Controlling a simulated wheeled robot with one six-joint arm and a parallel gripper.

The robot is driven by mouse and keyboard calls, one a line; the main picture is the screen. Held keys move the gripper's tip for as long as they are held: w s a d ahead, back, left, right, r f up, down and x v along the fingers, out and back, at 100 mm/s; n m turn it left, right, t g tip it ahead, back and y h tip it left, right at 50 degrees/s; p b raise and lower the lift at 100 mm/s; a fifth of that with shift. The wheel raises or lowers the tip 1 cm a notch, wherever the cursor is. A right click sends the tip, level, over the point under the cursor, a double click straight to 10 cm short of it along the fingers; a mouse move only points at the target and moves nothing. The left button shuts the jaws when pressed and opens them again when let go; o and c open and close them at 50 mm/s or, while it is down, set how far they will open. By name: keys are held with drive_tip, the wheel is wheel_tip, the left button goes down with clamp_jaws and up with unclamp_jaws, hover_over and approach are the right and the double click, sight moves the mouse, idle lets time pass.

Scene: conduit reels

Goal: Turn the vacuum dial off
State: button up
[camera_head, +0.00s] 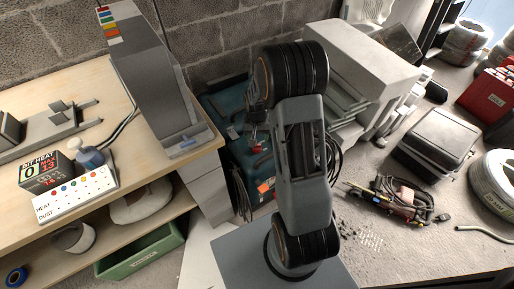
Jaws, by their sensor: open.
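A teal box-shaped machine (225,108), which looks like the vacuum, stands on the floor against the block wall, right of the workbench. My raised arm covers much of it. A small red part (257,149) shows on it just left of my arm; I cannot tell whether this is the dial or how it is set. An orange label sits lower on its front. My arm stands upright in the middle of the view.
The workbench (75,90) at left carries a tall grey machine (155,75), a HEAT/DUST panel (75,193) and a display box (45,172). A green bin (140,255) sits below. At right are a grey case (437,145), coiled cables (400,195) and a white reel (495,180).

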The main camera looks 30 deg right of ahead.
sight(257, 145)
wheel_tip(257, 145, down, 6)
drive_tip(key=shift+f+b, duration=0.25)
drive_tip(key=shift+b, duration=0.45)
drive_tip(key=shift+c, duration=0.4)
drive_tip(key=c, duration=0.8)
drive_tip(key=shift+c, duration=0.2)
